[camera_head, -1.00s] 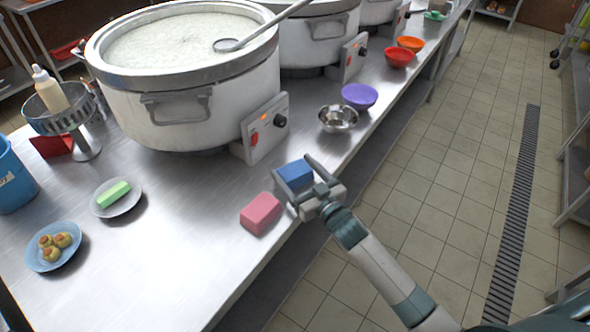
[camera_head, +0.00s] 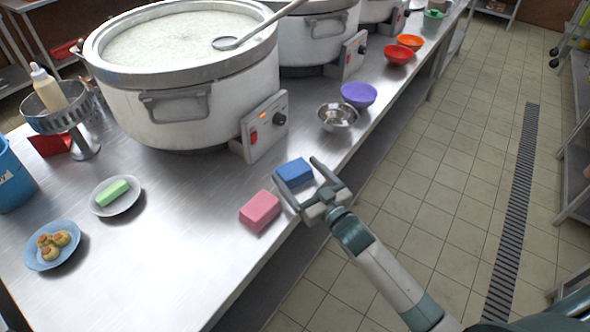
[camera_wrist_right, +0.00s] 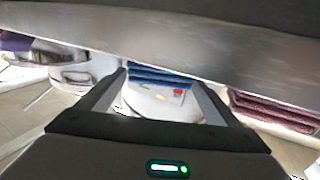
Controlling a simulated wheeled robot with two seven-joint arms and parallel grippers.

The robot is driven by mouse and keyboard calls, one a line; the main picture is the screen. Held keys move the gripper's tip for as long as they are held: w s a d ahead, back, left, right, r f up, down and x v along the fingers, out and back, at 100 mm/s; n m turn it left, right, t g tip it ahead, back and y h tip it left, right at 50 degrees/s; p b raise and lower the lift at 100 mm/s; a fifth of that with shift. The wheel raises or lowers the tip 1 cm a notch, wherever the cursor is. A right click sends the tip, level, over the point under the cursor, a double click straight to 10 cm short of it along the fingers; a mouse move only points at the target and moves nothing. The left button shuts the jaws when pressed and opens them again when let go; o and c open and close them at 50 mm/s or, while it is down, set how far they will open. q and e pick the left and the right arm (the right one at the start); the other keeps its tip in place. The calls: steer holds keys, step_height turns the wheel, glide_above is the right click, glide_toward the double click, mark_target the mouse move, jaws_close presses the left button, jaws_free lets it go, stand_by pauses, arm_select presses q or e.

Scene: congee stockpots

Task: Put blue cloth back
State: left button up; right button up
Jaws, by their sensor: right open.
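The folded blue cloth (camera_head: 294,172) lies flat on the steel counter near its front edge, and its blue layered side shows in the right wrist view (camera_wrist_right: 155,74). My right gripper (camera_head: 300,181) is open and empty at the cloth's near side. Its fingers point toward the cloth, which shows between the fingertips (camera_wrist_right: 158,80) in the wrist view. Whether the fingers touch it I cannot tell. A folded pink cloth (camera_head: 260,211) lies to the left of the gripper and also shows in the wrist view (camera_wrist_right: 268,110). My left gripper is not in view.
A large congee pot (camera_head: 190,95) with a control box (camera_head: 264,127) stands behind the cloths. A steel bowl (camera_head: 338,117) and a purple bowl (camera_head: 359,94) stand farther along the edge. A green block on a plate (camera_head: 118,203) is left. Bare counter (camera_head: 180,255) lies between.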

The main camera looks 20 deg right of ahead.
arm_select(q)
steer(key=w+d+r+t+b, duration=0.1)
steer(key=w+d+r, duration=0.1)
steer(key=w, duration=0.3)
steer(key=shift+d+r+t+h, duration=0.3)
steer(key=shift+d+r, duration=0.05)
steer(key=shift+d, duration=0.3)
arm_select(e)
steer(key=v, duration=0.9)
steer(key=shift+s, duration=0.3)
